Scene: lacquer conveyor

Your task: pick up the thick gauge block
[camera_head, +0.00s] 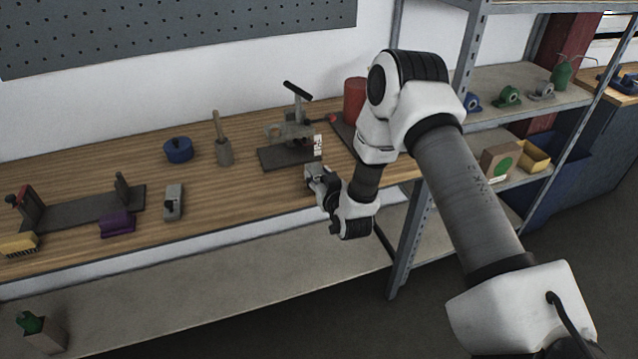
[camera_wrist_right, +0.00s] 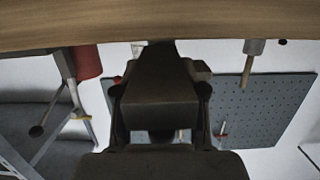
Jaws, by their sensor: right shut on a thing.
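My right gripper (camera_head: 315,178) is over the front edge of the workbench, below a clamp fixture in the head view. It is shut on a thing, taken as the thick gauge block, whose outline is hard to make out. In the right wrist view the gripper (camera_wrist_right: 160,95) fills the middle, dark and in shadow, so the held thing does not show clearly. A small pale piece with dark marks (camera_head: 318,146) shows just above the jaws; I cannot tell whether it is in them. My left gripper is not in view.
The wooden workbench (camera_head: 255,190) carries the clamp fixture (camera_head: 290,135), a blue round pot (camera_head: 178,150), a mallet-like tool (camera_head: 223,145), a grey block (camera_head: 173,202) and a purple block (camera_head: 117,223). A red cylinder (camera_head: 355,100) stands behind my arm. Metal shelving (camera_head: 525,90) is at right.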

